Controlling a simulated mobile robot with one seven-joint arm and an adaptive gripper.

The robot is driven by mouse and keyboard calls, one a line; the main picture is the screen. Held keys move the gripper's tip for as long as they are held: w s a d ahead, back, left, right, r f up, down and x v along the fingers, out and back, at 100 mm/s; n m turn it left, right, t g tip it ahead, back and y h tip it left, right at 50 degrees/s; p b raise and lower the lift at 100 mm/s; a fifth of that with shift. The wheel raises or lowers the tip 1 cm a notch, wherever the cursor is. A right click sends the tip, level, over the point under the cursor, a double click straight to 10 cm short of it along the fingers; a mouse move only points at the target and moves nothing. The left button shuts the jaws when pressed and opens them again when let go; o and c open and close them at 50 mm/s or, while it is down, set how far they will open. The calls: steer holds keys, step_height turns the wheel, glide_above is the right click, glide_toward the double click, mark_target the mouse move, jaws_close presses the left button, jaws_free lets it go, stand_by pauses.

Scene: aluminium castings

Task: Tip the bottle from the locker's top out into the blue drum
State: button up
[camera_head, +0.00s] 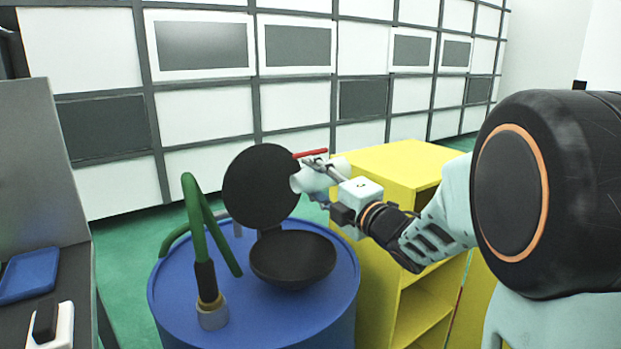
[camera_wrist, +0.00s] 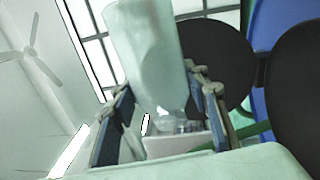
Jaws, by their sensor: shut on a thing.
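The whitish bottle (camera_head: 308,180) is held in my gripper (camera_head: 322,170), tilted over onto its side, with one end toward the open black lid. In the wrist view the pale, translucent bottle (camera_wrist: 147,50) stands between the two fingers of my gripper (camera_wrist: 165,105), its narrow end toward the palm. The blue drum (camera_head: 180,295) stands below and to the left of the gripper. On its top sits a black funnel (camera_head: 292,258) with its round lid (camera_head: 258,185) raised. The yellow locker (camera_head: 385,165) stands right of the drum, partly behind my arm.
A green pump or hose handle (camera_head: 197,230) rises from the drum left of the funnel. A red strip (camera_head: 311,153) shows just above the gripper. A dark bench with a blue tray (camera_head: 28,275) is at the far left. Green floor lies behind.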

steer(key=d+r+m+p, duration=0.1)
steer(key=r+m+p, duration=0.1)
steer(key=m+p, duration=0.1)
steer(key=w+d+r+m+p, duration=0.1)
steer(key=r+m+p, duration=0.2)
steer(key=w+d+r+m+p, duration=0.1)
steer(key=r+m+p, duration=0.2)
steer(key=shift+r+m+h, duration=0.25)
steer(key=shift+m+h, duration=0.05)
steer(key=shift+h, duration=0.1)
steer(key=w+d+r+m+h+p, duration=0.1)
steer(key=w+d+r+m+p, duration=0.1)
steer(key=r+m+p, duration=0.5)
steer(key=shift+d+r+m+p, duration=0.4)
steer(key=shift+d+m+p, duration=0.3)
steer(key=shift+m+p, duration=1)
steer(key=shift+w, duration=0.1)
